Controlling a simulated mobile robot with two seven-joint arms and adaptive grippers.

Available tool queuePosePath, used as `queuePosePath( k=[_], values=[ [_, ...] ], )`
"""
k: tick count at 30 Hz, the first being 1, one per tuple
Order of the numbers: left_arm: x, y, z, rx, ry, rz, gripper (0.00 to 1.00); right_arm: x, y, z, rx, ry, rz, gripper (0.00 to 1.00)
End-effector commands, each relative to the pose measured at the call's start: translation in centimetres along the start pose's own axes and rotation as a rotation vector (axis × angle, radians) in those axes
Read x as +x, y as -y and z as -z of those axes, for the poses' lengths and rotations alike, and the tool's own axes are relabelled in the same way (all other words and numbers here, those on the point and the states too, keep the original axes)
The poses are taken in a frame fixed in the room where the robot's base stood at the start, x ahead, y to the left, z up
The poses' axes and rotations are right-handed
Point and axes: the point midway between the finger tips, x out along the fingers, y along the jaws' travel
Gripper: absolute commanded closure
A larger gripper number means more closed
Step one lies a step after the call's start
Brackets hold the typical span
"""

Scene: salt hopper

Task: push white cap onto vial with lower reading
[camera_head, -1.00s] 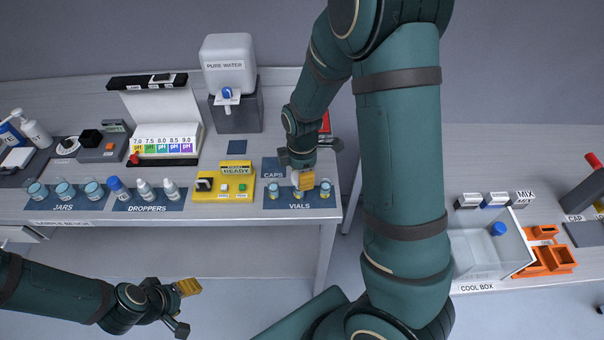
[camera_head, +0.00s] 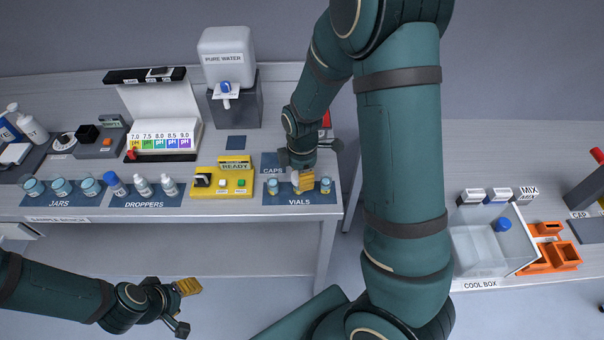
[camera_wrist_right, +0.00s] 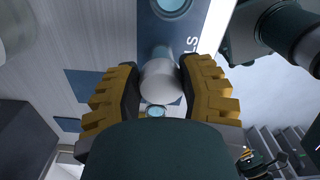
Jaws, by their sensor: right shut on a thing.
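My right gripper (camera_head: 303,182) is over the middle of the VIALS mat (camera_head: 283,199). In the right wrist view its yellow fingers (camera_wrist_right: 163,85) are shut on a white cap (camera_wrist_right: 161,84). The cap is over the middle vial's place; that vial is mostly hidden, and I cannot tell whether they touch. One vial (camera_head: 272,186) stands at the mat's left and another (camera_head: 326,185) at its right, both upright. Two vial tops show in the wrist view, one at the top (camera_wrist_right: 172,5) and one between the fingers (camera_wrist_right: 155,111). My left gripper (camera_head: 188,287) hangs in front of the bench; its finger gap is unclear.
A yellow meter (camera_head: 222,187) with a READY display stands left of the vials. Droppers (camera_head: 142,186) and jars (camera_head: 62,187) are farther left. The CAPS mat (camera_head: 270,161) lies behind the vials, partly hidden by my arm. A cool box (camera_head: 478,248) stands at right.

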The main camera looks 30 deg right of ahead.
Motion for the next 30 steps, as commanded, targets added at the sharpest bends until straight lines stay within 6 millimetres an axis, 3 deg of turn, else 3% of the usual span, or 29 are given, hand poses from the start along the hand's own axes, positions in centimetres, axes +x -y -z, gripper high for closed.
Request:
queuePosePath(
  k=[12,13,15,25,30],
  values=[
    [0.8,0.3,-0.1,0.0,0.0,0.0,0.46,1.0,0.0,0.0,0.0,0.0,0.0,0.69],
    [0.7,0.3,-0.1,0.0,0.0,0.0,0.46,0.9,0.0,0.0,0.0,0.0,0.0,0.46],
    [0.7,0.3,-0.1,0.0,0.0,0.0,0.46,0.9,0.0,0.0,0.0,0.0,0.0,0.25],
    [0.7,0.3,-0.1,0.0,0.0,0.0,0.46,0.8,0.0,0.0,0.0,0.0,-0.001,0.25],
    [0.7,0.3,-0.1,0.0,0.0,0.0,0.46,-0.9,-0.1,0.0,0.0,-0.002,-0.004,0.25]
  ],
)
